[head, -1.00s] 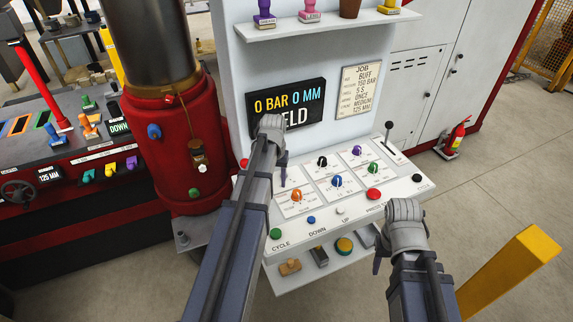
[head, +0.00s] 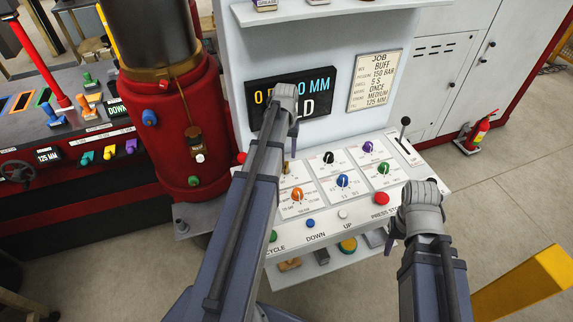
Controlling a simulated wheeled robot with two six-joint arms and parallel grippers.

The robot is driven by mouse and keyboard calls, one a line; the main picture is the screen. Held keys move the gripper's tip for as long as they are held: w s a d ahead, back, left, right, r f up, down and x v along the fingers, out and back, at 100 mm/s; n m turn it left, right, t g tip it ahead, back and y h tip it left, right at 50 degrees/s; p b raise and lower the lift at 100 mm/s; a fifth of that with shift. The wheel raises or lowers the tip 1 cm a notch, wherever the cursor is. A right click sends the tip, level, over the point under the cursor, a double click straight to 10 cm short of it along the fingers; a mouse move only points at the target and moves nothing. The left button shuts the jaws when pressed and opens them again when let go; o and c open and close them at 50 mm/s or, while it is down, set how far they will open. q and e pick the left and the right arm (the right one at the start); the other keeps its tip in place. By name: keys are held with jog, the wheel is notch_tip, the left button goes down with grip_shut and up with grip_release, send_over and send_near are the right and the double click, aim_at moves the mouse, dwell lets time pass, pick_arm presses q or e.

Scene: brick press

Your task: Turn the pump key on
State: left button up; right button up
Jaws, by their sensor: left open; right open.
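The white control panel (head: 326,213) carries several coloured knobs, buttons and a black lever. A small brass-coloured part (head: 286,167), possibly the pump key, shows at the panel's upper left beside my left arm. It is mostly hidden, so I cannot tell its setting. My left gripper (head: 287,108) is open and empty, in front of the display and above the panel's back left. Its fingers are mostly hidden by its own wrist. My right gripper (head: 417,207) is open and empty, at the panel's front right corner near the red press stop button (head: 381,198).
The black display (head: 322,92) is partly covered by my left gripper. A job card (head: 374,81) hangs right of it. A red press column (head: 184,140) stands left. A yellow post (head: 525,288) stands at lower right. Open floor lies right of the panel.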

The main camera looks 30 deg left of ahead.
aim_at(286, 165)
pick_arm(q)
notch_tip(286, 165, down, 7)
jog(key=b, duration=0.6)
jog(key=shift+f+b, duration=0.1)
jog(key=shift+b, duration=0.25)
grip_shut()
